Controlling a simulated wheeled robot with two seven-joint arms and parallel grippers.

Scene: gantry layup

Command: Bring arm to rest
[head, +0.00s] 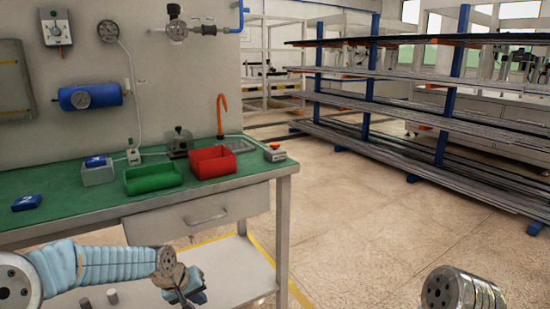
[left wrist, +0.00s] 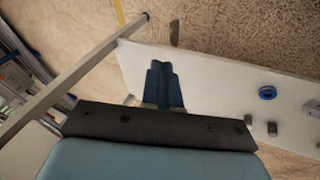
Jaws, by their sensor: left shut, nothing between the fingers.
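My left arm comes in from the lower left of the head view, in a light blue sleeve. My left gripper (head: 192,290) hangs at its end, in front of the workbench and below the tabletop level. In the left wrist view its two blue fingers (left wrist: 163,75) are together with nothing between them. Below and beyond them is the white lower shelf (left wrist: 200,78) of the bench. Part of my right arm, a grey metal joint, shows at the bottom right of the head view. Its gripper is out of view.
The green bench top (head: 75,205) holds a green bin (head: 153,180), a red bin (head: 212,163) and small devices. A bench leg (head: 282,245) stands right of my left gripper. Open floor (head: 370,215) lies between bench and the bar rack (head: 430,110).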

